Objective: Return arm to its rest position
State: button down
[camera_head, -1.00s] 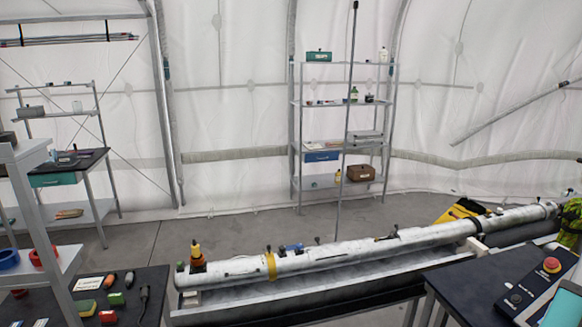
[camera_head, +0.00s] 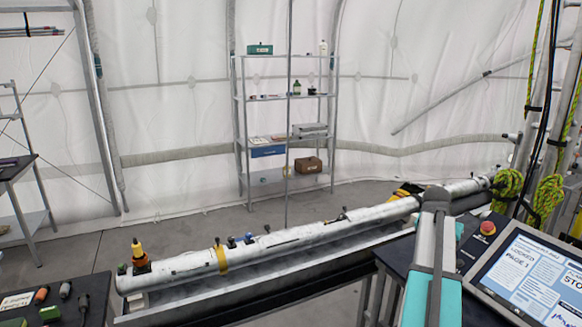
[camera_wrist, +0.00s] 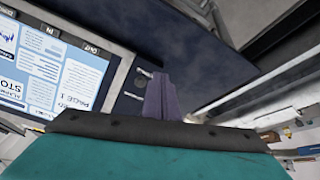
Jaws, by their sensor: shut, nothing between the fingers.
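My arm (camera_head: 432,250) shows at the lower right of the head view as a grey and teal link, in front of the dark bench. I cannot make out its fingertips there. In the wrist view my gripper (camera_wrist: 157,88) shows as two grey-purple fingers pressed together beyond the teal and black wrist housing. Nothing is between them. They point over a dark bench top, to the right of a lit screen (camera_wrist: 48,70).
A control panel (camera_head: 530,275) with a red button (camera_head: 488,228) stands right of my arm. A long white tube (camera_head: 290,240) lies on a trough to its left. Green ropes (camera_head: 545,195) hang at the right. A shelf rack (camera_head: 240,130) stands behind.

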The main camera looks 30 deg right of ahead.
jog(key=w+a+f+n+y+b, duration=0.15)
jog(key=w+a+f, duration=0.25)
jog(key=a+f, duration=0.6)
jog(key=w+a+f+n+g+y+b, duration=0.1)
jog(key=w+a+f+n+b, duration=0.2)
jog(key=a+f, duration=0.65)
jog(key=w+a+f+y+b, duration=0.15)
jog(key=w+a+f, duration=0.35)
jog(key=f, duration=0.8)
jog(key=s+a+f+n+g+b, duration=0.1)
jog(key=s+a+f+n+b, duration=0.15)
jog(key=a+f, duration=0.9)
jog(key=s+a+f+n+g+b, duration=0.1)
jog(key=s+a+f+n+b, duration=0.1)
jog(key=s+a+f, duration=0.45)
jog(key=s+a+f+n+g+b, duration=0.1)
jog(key=s+a+f+g+b, duration=0.15)
jog(key=a+f, duration=0.7)
jog(key=s+a+f+n, duration=0.1)
jog(key=s+a+f, duration=0.2)
jog(key=s, duration=0.2)
jog(key=s+a+f+n+y+b, duration=0.1)
jog(key=s+a+f, duration=0.1)
jog(key=s+a, duration=0.2)
jog(key=s+a+f+n+b, duration=0.1)
jog(key=s+a+f+n, duration=0.1)
jog(key=s, duration=0.6)
jog(key=shift+s+a+f+g, duration=0.25)
jog(key=shift+a+f+g, duration=0.2)
jog(key=shift+a+f, duration=0.35)
